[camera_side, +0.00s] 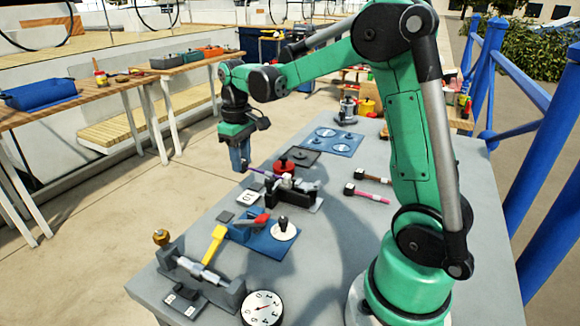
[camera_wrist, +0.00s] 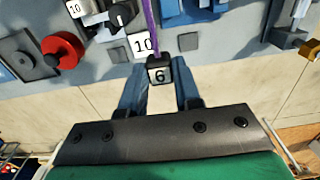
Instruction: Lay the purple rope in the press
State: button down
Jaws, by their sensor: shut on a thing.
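The purple rope (camera_side: 263,173) has a dark square end marked 6 (camera_wrist: 160,72). My gripper (camera_side: 240,168) is shut on that end, which sits between the two fingertips in the wrist view. The rope (camera_wrist: 151,28) runs up and away from the end in the wrist view. In the side view it reaches from my gripper to the dark press-like fixture (camera_side: 304,196), just right of my gripper. I cannot tell whether the rope rests inside that fixture or only passes over it. In the wrist view part of the fixture is cut off at the top.
A red round knob (camera_wrist: 63,51) stands close to the fixture. A yellow-handled blue device (camera_side: 270,238) is in front, and a pink rod and a brown rod (camera_side: 374,176) lie at right. The bench edge is near my gripper.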

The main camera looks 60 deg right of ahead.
send_over(225, 216)
notch_tip(225, 216, down, 3)
jog(key=shift+f, duration=1.35)
jog(key=shift+f, duration=2.05)
jog(key=shift+c, duration=0.7)
grip_release()
jog(key=shift+r, duration=0.1)
notch_tip(225, 216, up, 7)
dwell(0.6)
jog(key=shift+s+r, duration=0.1)
